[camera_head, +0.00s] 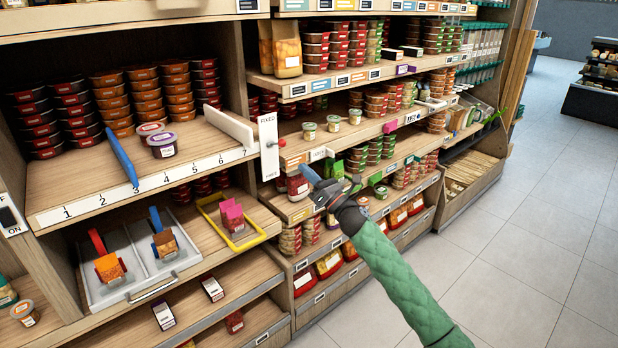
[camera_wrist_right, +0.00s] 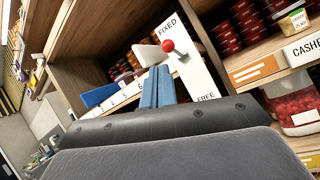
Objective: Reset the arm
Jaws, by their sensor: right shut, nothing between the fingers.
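My right arm, in a green quilted sleeve, reaches up from the bottom right in the head view. Its gripper (camera_head: 311,175) is shut and empty, with blue fingers pointing up and left in front of the shelves. In the right wrist view the blue fingers (camera_wrist_right: 157,88) are together, overlapping the lower part of a white lever panel (camera_wrist_right: 190,70) in the picture. The panel (camera_head: 268,140) is marked FIXED at its top and FREE at its bottom, and a red knob (camera_wrist_right: 168,46) sits near the FIXED end. My left gripper is not in view.
A numbered shelf (camera_head: 85,185) holds stacked tubs, a blue divider (camera_head: 122,160) and a white divider (camera_head: 229,127). Below are a grey tray (camera_head: 125,292) and a yellow-rimmed tray (camera_head: 240,245). The tiled floor (camera_head: 520,240) at the right is clear.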

